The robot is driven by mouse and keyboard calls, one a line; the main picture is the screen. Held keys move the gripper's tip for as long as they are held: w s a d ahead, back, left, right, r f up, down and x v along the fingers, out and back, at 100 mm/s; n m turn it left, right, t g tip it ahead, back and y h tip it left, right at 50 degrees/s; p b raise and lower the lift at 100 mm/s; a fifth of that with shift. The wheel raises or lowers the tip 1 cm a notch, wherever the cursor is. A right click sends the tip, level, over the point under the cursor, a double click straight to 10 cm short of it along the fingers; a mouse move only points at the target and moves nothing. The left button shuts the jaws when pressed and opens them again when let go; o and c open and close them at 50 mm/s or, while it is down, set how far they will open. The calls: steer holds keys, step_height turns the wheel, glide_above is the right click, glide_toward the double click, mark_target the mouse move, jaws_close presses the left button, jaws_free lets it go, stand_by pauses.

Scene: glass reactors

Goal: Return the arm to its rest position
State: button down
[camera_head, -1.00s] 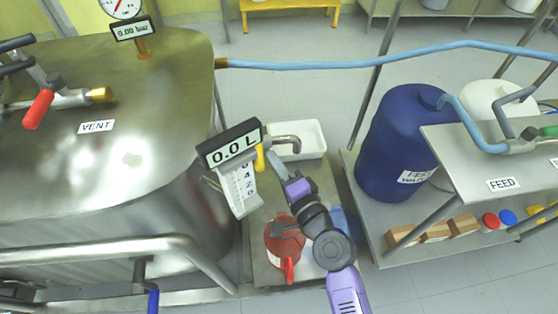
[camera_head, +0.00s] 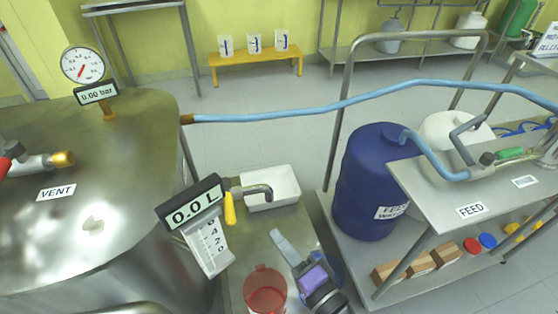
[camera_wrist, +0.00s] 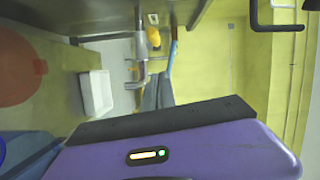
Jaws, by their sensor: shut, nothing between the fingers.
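My arm reaches up from the bottom of the head view. My gripper (camera_head: 277,236) is shut and empty, with its grey fingers pointing up and left over the metal platform. It also shows in the wrist view (camera_wrist: 157,92), its fingers together. It is apart from the yellow-handled outlet valve (camera_head: 230,208) and to the right of the red jug (camera_head: 265,292). The jug stands on the platform, cut off by the bottom edge. My wrist hides part of a blue container (camera_head: 331,270) behind it.
The steel reactor (camera_head: 85,160) fills the left, with a 0.0 L display (camera_head: 193,203) on its side. A white tray (camera_head: 284,199) lies beyond the valve. A blue drum (camera_head: 368,185) and the feed table (camera_head: 450,190) stand right. Grey floor is clear beyond the tray.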

steer(key=s+d+r+n+t+h, duration=0.1)
steer(key=s+d+n+t+h, duration=0.1)
steer(key=s+d+h, duration=0.35)
steer(key=s+d+r+n+t+h, duration=0.1)
steer(key=s+d+n+h, duration=0.15)
steer(key=d, duration=0.55)
steer(key=s+d+r+n+g+h, duration=0.15)
steer(key=s+d, duration=0.25)
steer(key=s, duration=0.7)
steer(key=s+d+n+g+h, duration=0.1)
steer(key=s+d+n, duration=0.2)
steer(key=s, duration=0.8)
step_height(320, 180, up, 16)
steer(key=p, duration=1.5)
steer(key=shift+p, duration=0.4)
steer(key=shift+w+f, duration=0.1)
